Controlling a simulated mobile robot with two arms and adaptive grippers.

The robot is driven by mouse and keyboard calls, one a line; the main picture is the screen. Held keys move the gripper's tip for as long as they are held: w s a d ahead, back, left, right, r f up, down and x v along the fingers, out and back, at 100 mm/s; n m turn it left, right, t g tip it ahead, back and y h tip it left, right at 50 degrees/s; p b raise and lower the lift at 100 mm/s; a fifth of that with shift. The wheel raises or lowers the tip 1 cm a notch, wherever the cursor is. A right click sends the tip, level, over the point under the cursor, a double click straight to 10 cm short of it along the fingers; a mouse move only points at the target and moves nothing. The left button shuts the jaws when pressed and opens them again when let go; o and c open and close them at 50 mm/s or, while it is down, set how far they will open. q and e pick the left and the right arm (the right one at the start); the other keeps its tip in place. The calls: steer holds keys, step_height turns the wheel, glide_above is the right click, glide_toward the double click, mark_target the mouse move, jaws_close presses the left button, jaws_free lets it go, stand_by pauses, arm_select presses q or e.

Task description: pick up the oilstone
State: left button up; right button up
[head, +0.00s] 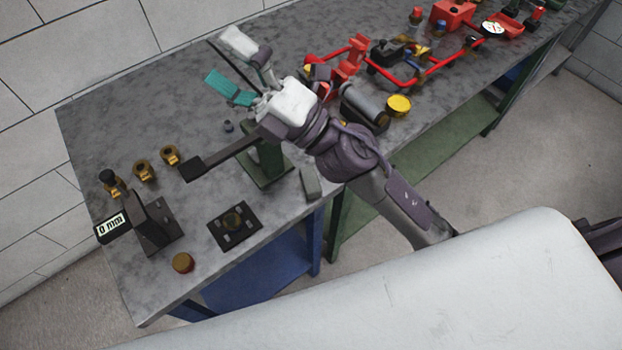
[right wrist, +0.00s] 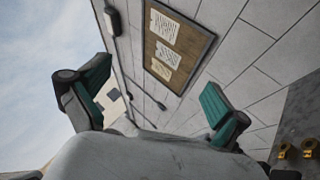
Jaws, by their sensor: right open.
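A small grey-green block, which looks like the oilstone (head: 310,183), lies at the front edge of the grey workbench, just right of a green stand. My right gripper (head: 236,68) is open and empty, raised over the bench toward its back edge, up and left of the block and well apart from it. In the right wrist view its two teal-padded fingers (right wrist: 155,100) are spread wide with nothing between them. The block does not show in that view. My left gripper is not in view.
The green stand (head: 268,165) with a dark bar is beside the block. Several brass fittings (head: 143,171), a black gauge block (head: 152,222) and a dark plate (head: 235,226) are on the left. A grey cylinder (head: 362,105) and red pipework (head: 405,82) are on the right. A notice board (right wrist: 178,48) hangs on the wall.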

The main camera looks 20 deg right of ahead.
steer(key=s+a+f+n+g+y, duration=0.25)
steer(key=s+a+n+g, duration=0.35)
steer(key=n+g, duration=0.75)
steer(key=n+g+h, duration=0.2)
steer(key=n+h, duration=0.8)
steer(key=h, duration=1.2)
glide_above(312, 178)
step_height(312, 178, down, 19)
steer(key=shift+m, duration=0.25)
step_height(312, 178, down, 8)
steer(key=shift+s+d+r+p, duration=0.1)
steer(key=shift+s+p, duration=0.05)
steer(key=shift+p, duration=0.8)
steer(key=shift+f+p, duration=0.5)
steer(key=shift+f, duration=0.15)
step_height(312, 178, down, 4)
steer(key=shift+r+p, duration=0.2)
steer(key=shift+p, duration=0.5)
steer(key=shift+f, duration=0.35)
